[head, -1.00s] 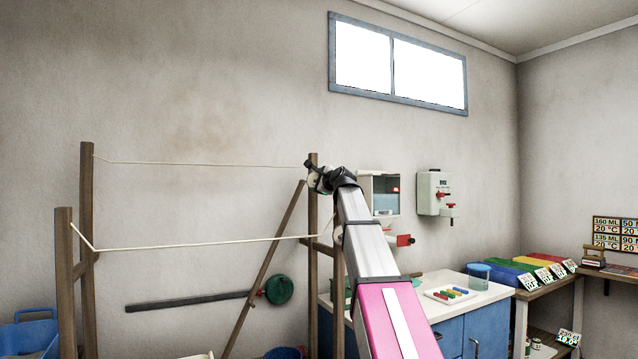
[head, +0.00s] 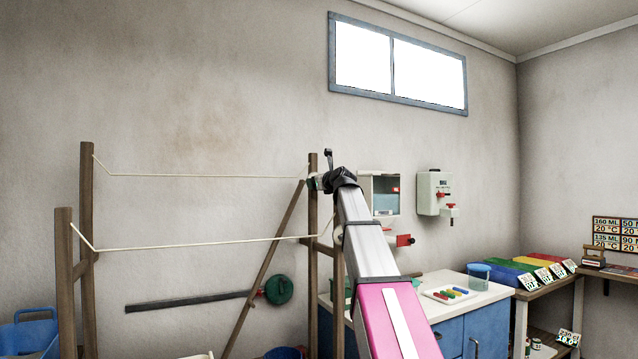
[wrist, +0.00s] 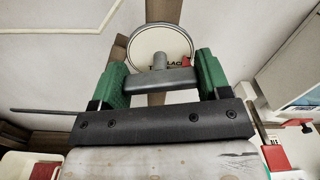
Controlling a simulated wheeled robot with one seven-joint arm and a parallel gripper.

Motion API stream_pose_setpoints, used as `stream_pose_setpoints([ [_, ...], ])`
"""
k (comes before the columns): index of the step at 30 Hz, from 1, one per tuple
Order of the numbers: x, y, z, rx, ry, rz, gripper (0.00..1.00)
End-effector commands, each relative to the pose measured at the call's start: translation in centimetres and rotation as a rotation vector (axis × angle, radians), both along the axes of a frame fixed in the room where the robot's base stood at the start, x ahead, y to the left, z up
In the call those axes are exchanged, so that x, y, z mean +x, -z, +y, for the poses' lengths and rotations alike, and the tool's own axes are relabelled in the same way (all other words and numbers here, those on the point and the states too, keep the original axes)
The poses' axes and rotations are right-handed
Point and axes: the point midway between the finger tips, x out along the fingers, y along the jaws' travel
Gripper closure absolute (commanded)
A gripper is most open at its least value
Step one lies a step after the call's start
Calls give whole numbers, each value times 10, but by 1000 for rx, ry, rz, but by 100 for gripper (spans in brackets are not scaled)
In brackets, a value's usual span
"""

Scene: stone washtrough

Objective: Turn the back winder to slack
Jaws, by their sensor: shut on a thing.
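The back winder shows in the wrist view as a round pale dial (wrist: 160,42) on a wooden post, with a grey crossbar handle (wrist: 160,80) in front. Lettering ending in "LACK" and a red mark show at the dial's right; the first letters are covered by the handle's stem. My gripper (wrist: 161,76) has its green fingers shut on the crossbar, one at each end. In the head view my gripper (head: 314,183) is at the top of the back right post (head: 313,230), and the winder is mostly hidden. The back cord (head: 205,176) sags below its ends.
The front cord (head: 190,245) hangs slightly slack between the posts, lower down. A slanted brace (head: 265,265) stands left of the back right post. A white cabinet (head: 385,194) and a dispenser (head: 435,192) are on the wall at the right, above a blue counter (head: 460,335).

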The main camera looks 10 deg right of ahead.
Motion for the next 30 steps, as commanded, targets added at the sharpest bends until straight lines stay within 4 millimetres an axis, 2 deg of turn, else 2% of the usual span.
stream_pose_setpoints([
  [12, -1, 2, 0, 210, 0, 72, 53],
  [30, -1, 2, 0, 252, -1, 86, 53],
])
